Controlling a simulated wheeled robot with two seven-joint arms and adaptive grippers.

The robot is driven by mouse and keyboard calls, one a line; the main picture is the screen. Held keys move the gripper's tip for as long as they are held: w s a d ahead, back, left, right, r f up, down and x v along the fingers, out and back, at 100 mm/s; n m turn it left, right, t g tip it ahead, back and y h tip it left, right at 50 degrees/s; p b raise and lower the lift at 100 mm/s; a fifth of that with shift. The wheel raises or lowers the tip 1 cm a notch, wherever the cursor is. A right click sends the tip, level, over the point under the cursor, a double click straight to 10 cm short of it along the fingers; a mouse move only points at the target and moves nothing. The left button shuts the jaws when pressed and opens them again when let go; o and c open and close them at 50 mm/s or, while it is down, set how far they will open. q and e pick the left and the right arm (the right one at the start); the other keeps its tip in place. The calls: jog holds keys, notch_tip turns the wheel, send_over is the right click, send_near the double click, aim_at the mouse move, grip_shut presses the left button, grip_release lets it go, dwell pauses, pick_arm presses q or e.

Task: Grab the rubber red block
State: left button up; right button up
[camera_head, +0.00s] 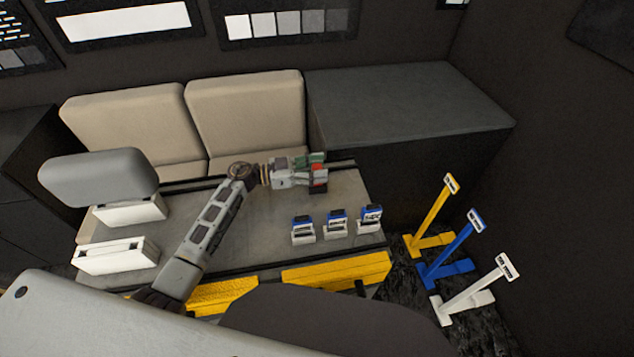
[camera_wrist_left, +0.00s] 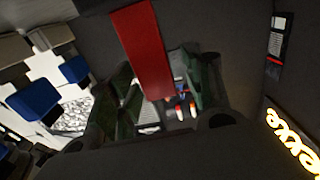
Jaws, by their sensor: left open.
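The red block (camera_head: 319,176) is at the end of my left arm, above the far right part of the grey table (camera_head: 262,215). A dark piece shows just below it. In the left wrist view the red block (camera_wrist_left: 146,50) is a long bar from the top edge down to the dark green fingers. My left gripper (camera_head: 318,168) is open, with its fingers (camera_wrist_left: 165,95) spread on either side of the block's lower end. I cannot tell whether either finger touches it. My right gripper is not in view.
Several blue-and-white blocks, such as one (camera_head: 303,229), stand on the table's right front. Two white holders (camera_head: 117,255) are at its left. Yellow (camera_head: 433,222), blue (camera_head: 452,247) and white (camera_head: 477,285) stands are at right. A beige seat (camera_head: 245,115) backs the table.

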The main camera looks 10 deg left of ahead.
pick_arm(q)
grip_shut()
dwell(0.4)
jog(key=shift+r, duration=0.1)
jog(key=shift+r, duration=4.95)
